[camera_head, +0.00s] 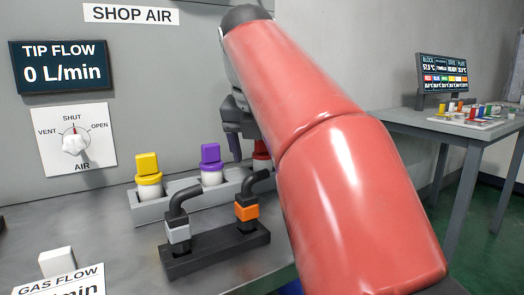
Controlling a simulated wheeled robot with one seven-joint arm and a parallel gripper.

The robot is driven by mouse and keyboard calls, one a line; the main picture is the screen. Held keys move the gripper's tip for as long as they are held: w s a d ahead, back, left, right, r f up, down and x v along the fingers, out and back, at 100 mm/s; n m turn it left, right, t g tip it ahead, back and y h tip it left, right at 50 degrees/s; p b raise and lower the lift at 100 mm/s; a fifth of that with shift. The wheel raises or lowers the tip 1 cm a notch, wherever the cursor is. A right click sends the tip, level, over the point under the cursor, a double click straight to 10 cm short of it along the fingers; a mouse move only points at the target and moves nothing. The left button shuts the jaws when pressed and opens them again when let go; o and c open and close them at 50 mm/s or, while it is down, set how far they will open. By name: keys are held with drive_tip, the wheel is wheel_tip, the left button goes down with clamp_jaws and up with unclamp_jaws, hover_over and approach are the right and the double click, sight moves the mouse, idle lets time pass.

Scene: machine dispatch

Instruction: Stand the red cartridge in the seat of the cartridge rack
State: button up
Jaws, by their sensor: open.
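The grey cartridge rack (183,207) lies along the wall on the bench and holds a yellow cartridge (149,179) and a purple cartridge (211,166), both upright. A red piece (262,150), which looks like the red cartridge, shows at the rack's right end. My arm hides most of it, so I cannot tell how it sits. My gripper (248,148) is dark, points down and is open. One finger shows just left of the red piece; the other is hidden. I cannot tell whether the gripper touches the red piece.
In front of the rack stands a black holder (216,250) with a grey-white connector (178,232) and an orange connector (246,211) on bent black hoses. A side table (432,122) at right bears a screen (443,75) and a tray of small coloured pieces.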

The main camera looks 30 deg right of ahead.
drive_tip(key=shift+r, duration=0.2)
drive_tip(key=shift+r+p, duration=1.95)
drive_tip(key=shift+p, duration=0.4)
drive_tip(key=shift+r, duration=0.85)
